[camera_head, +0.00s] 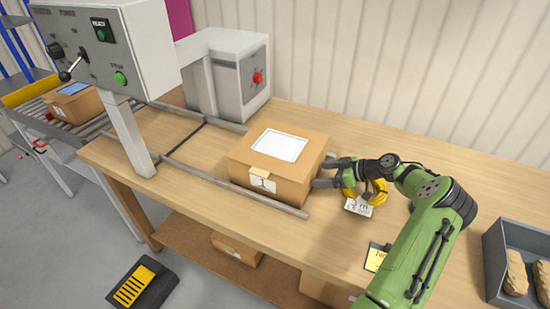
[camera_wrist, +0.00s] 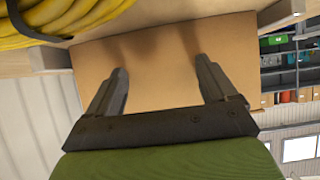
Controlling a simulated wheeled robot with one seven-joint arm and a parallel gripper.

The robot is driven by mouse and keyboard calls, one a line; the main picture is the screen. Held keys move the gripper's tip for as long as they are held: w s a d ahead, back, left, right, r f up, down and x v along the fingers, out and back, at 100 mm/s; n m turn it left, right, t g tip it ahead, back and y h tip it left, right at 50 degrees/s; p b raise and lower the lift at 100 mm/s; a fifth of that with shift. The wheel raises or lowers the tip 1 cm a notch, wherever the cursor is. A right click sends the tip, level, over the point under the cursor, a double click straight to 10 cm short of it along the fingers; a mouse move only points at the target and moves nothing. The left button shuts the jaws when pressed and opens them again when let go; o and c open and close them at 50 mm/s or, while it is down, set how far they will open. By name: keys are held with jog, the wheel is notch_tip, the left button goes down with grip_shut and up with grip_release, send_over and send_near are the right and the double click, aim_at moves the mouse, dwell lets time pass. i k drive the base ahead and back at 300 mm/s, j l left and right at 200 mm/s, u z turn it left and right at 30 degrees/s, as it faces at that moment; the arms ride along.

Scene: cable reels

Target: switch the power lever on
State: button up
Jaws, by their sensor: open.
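The power lever (camera_head: 73,67) is a metal stick with a dark ball at its end, on the front of a grey control box (camera_head: 140,50) at the upper left of the head view. It slants down to the left. My gripper (camera_head: 322,173) is far to its right, with its fingers at the right side of a cardboard box (camera_head: 303,150). In the wrist view my gripper (camera_wrist: 162,75) has its two fingers spread apart, with the brown face of the box (camera_wrist: 160,55) in front of them. Nothing is held between them.
Metal rails (camera_head: 235,188) run along the bench beside the box. A yellow cable coil (camera_head: 376,193) lies by my wrist. A grey bin (camera_head: 493,262) is at the right. A black and yellow pedal (camera_head: 142,284) is on the floor.

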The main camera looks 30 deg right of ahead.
aim_at(64, 77)
jog(key=i+j, duration=1.1)
jog(key=j, duration=0.2)
jog(key=k+l, duration=0.4)
jog(key=l, duration=0.05)
